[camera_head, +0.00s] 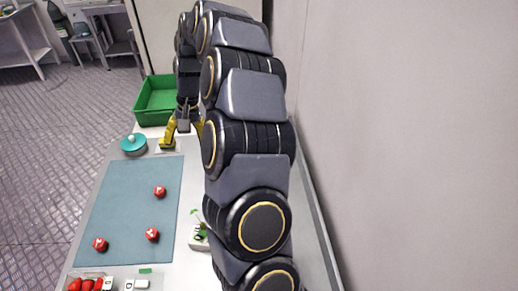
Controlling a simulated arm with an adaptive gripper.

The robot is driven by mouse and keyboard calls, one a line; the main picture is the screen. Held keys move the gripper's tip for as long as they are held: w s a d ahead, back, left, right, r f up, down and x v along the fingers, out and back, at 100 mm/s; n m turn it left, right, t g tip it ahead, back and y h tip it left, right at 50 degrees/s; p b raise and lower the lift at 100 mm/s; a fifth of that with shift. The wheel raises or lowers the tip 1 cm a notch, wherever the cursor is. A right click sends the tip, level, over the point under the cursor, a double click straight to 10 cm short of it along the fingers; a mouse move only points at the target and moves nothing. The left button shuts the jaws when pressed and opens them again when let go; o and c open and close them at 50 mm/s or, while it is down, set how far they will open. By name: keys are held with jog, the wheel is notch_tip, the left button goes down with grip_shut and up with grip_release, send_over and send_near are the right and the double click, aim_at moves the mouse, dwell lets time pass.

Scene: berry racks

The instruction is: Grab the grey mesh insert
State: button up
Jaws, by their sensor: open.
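My gripper (183,138) is at the far end of the white table (191,160), in front of the green crate (141,113). Its yellow fingers are spread apart, pointing down, and I see nothing held between them. The left fingertip is close to a small pale and green item at the table's far end; I cannot tell if they touch. I cannot make out a grey mesh insert. My arm covers much of the table's right side and partly hides the right finger.
A teal round item (134,147) with a white knob stands left of my gripper. Several red berries, one a berry (160,191), lie on the blue-grey mat (128,205). A clear box (88,275) of berries is at the near edge. A wall (400,150) stands right.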

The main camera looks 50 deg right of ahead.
jog(key=s+d+f+m, duration=0.2)
jog(key=d+f, duration=0.3)
jog(key=d, duration=0.3)
jog(key=s+d+f+m+h, duration=0.1)
jog(key=s+d+f+m, duration=0.2)
jog(key=d+f, duration=0.2)
jog(key=s+d+f+m+h, duration=0.1)
jog(key=s+d+f+m, duration=0.2)
jog(key=d, duration=0.9)
jog(key=shift+s+d+f+g, duration=0.15)
jog(key=shift+f+g, duration=0.25)
jog(key=shift+f, duration=0.55)
jog(key=shift+s+d+f+m, duration=0.1)
jog(key=shift+s+f+m, duration=0.05)
jog(key=shift+f, duration=0.45)
jog(key=shift+s+d+f+m, duration=0.1)
jog(key=shift+s+f+m, duration=0.05)
jog(key=shift+f, duration=0.4)
jog(key=f, duration=0.5)
jog(key=shift+s+a+f, duration=0.1)
jog(key=shift+s+f, duration=0.2)
jog(key=shift+f, duration=0.05)
jog(key=c, duration=0.8)
